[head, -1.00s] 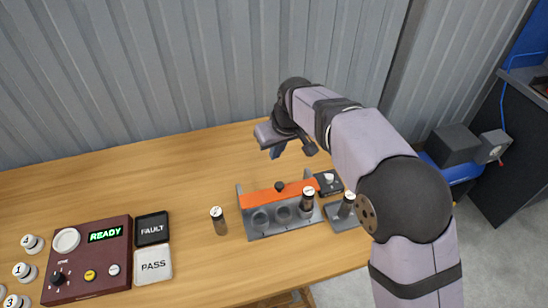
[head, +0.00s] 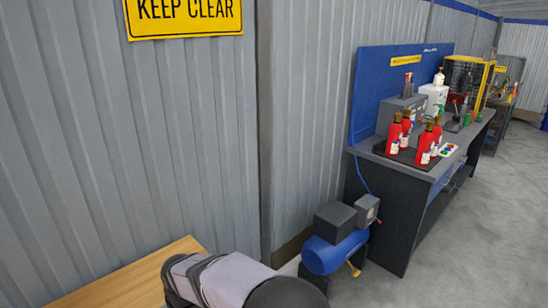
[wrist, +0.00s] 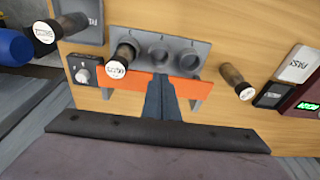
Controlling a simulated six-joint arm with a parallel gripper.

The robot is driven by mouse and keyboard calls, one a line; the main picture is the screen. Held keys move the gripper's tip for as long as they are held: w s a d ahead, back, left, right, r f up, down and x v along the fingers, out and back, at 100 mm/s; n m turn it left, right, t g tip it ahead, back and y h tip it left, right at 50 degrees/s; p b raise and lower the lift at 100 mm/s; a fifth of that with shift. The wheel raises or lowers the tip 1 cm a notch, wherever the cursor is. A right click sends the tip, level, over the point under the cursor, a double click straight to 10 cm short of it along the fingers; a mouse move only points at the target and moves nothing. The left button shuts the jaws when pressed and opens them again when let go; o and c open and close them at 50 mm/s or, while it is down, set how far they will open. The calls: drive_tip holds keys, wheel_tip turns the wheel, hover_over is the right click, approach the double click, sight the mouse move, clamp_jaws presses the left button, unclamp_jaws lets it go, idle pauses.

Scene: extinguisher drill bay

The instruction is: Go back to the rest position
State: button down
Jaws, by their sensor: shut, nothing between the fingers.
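My gripper (wrist: 160,100) shows in the wrist view, its two dark fingers together with nothing between them. The fingertips appear over the orange bar (wrist: 190,90) of a grey rack (wrist: 185,48); I cannot tell the height between them. The rack has round sockets, and a dark cylinder with a white cap (wrist: 117,68) stands in the left one. In the head view only part of my arm shows at the bottom; the gripper is out of that frame.
In the wrist view, capped cylinders stand left (wrist: 45,32) and right (wrist: 245,92) of the rack, beside a knob box (wrist: 85,72) and a maroon box (wrist: 307,102). The head view shows the wooden table (head: 135,278), a blue compressor (head: 330,252) and a bench with red extinguishers (head: 425,148).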

drive_tip(key=s+d+f+m+g+h, duration=0.1)
drive_tip(key=s+d+m, duration=0.1)
drive_tip(key=s+d, duration=0.8)
drive_tip(key=s+d+f+m+g+h, duration=0.15)
drive_tip(key=s+d, duration=0.25)
drive_tip(key=d, duration=1.2)
drive_tip(key=d+r+m, duration=0.2)
drive_tip(key=d+m, duration=0.1)
drive_tip(key=d, duration=0.2)
drive_tip(key=d+r+m+t, duration=0.1)
drive_tip(key=d+r+m, duration=0.1)
drive_tip(key=d, duration=0.4)
drive_tip(key=shift+w+m+y, duration=0.45)
